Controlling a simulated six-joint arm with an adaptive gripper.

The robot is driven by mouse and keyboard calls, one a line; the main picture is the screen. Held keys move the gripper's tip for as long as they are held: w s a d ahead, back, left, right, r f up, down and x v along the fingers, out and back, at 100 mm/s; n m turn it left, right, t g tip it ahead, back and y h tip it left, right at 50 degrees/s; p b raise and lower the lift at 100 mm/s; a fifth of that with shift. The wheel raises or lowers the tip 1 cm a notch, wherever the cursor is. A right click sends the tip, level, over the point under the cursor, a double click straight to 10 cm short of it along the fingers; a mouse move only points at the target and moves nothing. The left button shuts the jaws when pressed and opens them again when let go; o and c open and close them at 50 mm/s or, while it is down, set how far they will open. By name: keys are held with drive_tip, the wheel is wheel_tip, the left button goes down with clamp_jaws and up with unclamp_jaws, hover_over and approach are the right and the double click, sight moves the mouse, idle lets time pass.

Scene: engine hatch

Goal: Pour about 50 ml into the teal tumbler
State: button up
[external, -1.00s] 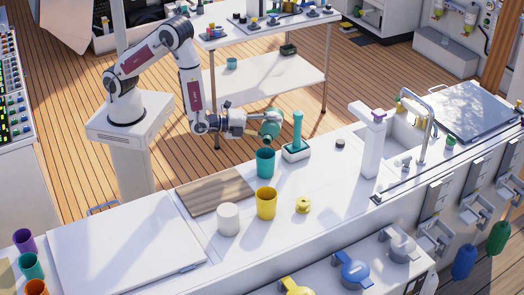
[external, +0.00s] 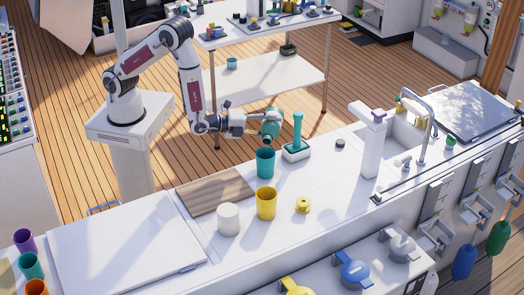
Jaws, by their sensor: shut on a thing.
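The teal tumbler (external: 265,162) stands upright on the white counter, near its far edge. My gripper (external: 257,127) is shut on a teal-green vessel (external: 271,127) and holds it tilted, just above the tumbler. The lower end of the vessel is close over the tumbler's rim. No stream of liquid can be made out, and the inside of the tumbler is too small to read.
A teal upright handle on a white base (external: 297,140) stands right of the tumbler. A yellow cup (external: 266,203), a white cylinder (external: 228,219) and a yellow spool-like piece (external: 303,205) stand in front. A wooden board (external: 215,191) lies to the left. A white post (external: 368,140) rises at the right.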

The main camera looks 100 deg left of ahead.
idle(0.7)
drive_tip(key=shift+a+f+n+g+h, duration=0.15)
drive_tip(key=shift+f+n+h, duration=0.25)
drive_tip(key=shift+f+n, duration=0.2)
drive_tip(key=shift+a+f+n+g+h, duration=0.15)
drive_tip(key=shift+f+n+h, duration=0.25)
drive_tip(key=shift+f+n, duration=0.15)
drive_tip(key=shift+s+a+f+n+h, duration=0.1)
drive_tip(key=shift+a+f+n+h, duration=0.2)
drive_tip(key=shift+f+n, duration=0.25)
drive_tip(key=shift+d+h, duration=0.15)
drive_tip(key=shift+h, duration=0.15)
drive_tip(key=shift+d+n, duration=0.1)
drive_tip(key=shift+n, duration=0.4)
drive_tip(key=shift+d+f+h, duration=0.1)
drive_tip(key=shift+h, duration=0.3)
drive_tip(key=shift+d+f+n+h, duration=0.2)
drive_tip(key=shift+n+h, duration=0.1)
drive_tip(key=shift+n, duration=0.2)
